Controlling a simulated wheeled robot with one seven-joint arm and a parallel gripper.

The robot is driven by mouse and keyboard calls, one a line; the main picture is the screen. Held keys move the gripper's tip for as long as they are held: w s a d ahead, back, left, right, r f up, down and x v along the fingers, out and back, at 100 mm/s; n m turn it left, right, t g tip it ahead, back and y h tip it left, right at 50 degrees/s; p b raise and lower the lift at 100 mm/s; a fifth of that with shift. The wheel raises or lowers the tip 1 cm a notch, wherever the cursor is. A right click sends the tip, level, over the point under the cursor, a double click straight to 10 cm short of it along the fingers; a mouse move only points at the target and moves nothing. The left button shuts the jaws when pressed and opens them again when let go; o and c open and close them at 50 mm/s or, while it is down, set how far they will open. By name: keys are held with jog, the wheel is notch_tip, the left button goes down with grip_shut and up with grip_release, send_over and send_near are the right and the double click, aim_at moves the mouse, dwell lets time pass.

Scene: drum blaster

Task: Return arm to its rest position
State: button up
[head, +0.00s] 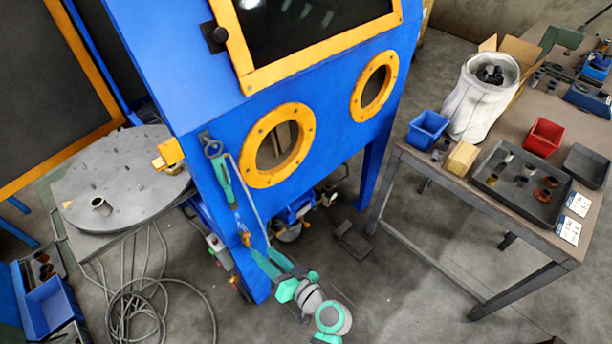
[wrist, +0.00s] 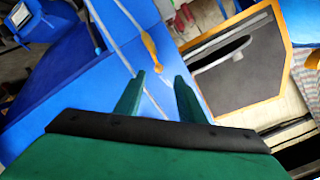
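My arm comes into the head view from the bottom centre, with a white and teal wrist. My gripper (head: 258,256) points up and left toward the lower front of the blue blaster cabinet (head: 335,145). In the wrist view its two green fingers (wrist: 159,84) stand apart with a clear gap and nothing held between them. The blue cabinet panel lies beyond the fingertips. I cannot tell the exact distance between the fingertips and the cabinet.
A green-handled tool (head: 222,180) hangs on the cabinet front beside a pale hose. A table (head: 420,165) with bins stands right. A round disc (head: 125,180) on a stand and coiled cable (head: 140,310) are left. Floor between cabinet and table is mostly open.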

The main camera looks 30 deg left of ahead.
jog(key=s+d+f+m+t+h, duration=0.2)
jog(key=d+f+m+t+h, duration=0.25)
jog(key=d, duration=0.55)
jog(key=s+d+f+m+t+h, duration=0.3)
jog(key=d+h, duration=0.2)
jog(key=d, duration=0.5)
jog(key=s+d+r+t+h, duration=0.4)
jog(key=s+d+r, duration=0.6)
jog(key=r, duration=0.4)
jog(key=shift+d+r+t+h, duration=0.25)
jog(key=shift+d+t+h, duration=0.1)
jog(key=shift+d+h, duration=0.45)
jog(key=shift+a+m, duration=0.1)
jog(key=shift+m, duration=0.15)
jog(key=shift+c, duration=0.6)
jog(key=shift+w, duration=0.15)
